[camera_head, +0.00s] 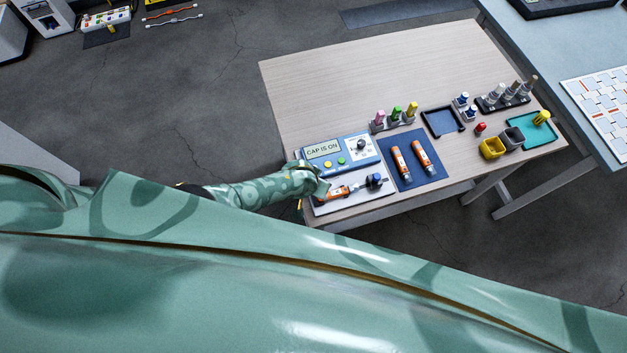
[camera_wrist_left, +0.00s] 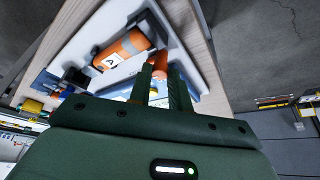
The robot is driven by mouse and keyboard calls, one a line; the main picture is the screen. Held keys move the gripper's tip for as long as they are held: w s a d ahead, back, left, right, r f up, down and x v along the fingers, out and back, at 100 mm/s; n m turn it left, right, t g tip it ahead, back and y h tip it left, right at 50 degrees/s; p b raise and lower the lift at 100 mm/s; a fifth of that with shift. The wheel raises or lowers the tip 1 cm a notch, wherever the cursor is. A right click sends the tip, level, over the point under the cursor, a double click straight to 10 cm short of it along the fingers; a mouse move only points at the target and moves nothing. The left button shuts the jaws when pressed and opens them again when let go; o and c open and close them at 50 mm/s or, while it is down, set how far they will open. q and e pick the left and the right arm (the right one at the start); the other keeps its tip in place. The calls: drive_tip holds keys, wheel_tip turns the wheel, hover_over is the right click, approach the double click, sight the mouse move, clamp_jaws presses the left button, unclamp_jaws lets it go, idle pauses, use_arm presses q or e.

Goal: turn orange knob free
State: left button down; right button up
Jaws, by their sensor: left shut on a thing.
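The orange knob (camera_wrist_left: 159,60) shows in the left wrist view between the fingertips of my left gripper (camera_wrist_left: 158,76), which is shut on it. Beside it an orange cylinder (camera_wrist_left: 124,48) with a white label marked A lies in a pale fixture (camera_wrist_left: 185,55). In the head view my left gripper (camera_head: 318,188) reaches in from the left at the fixture on the table's near left corner. The orange cylinder (camera_head: 339,193) shows there too, but the knob is hidden by the gripper. My right gripper is not in view.
A blue-and-white device (camera_head: 345,152) behind the fixture reads "CAP IS ON". A dark blue mat (camera_head: 434,170) with two orange cylinders lies to the right. Racks, small bins and a teal tray (camera_head: 540,137) stand farther right. The back of the table (camera_head: 370,75) is clear.

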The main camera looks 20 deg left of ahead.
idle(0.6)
use_arm(q)
drive_tip(key=c, duration=1.3)
unclamp_jaws()
drive_tip(key=shift+w, duration=0.1)
drive_tip(key=p+v, duration=1)
drive_tip(key=v, duration=0.6)
drive_tip(key=shift+d+r, duration=0.15)
drive_tip(key=shift+d, duration=0.05)
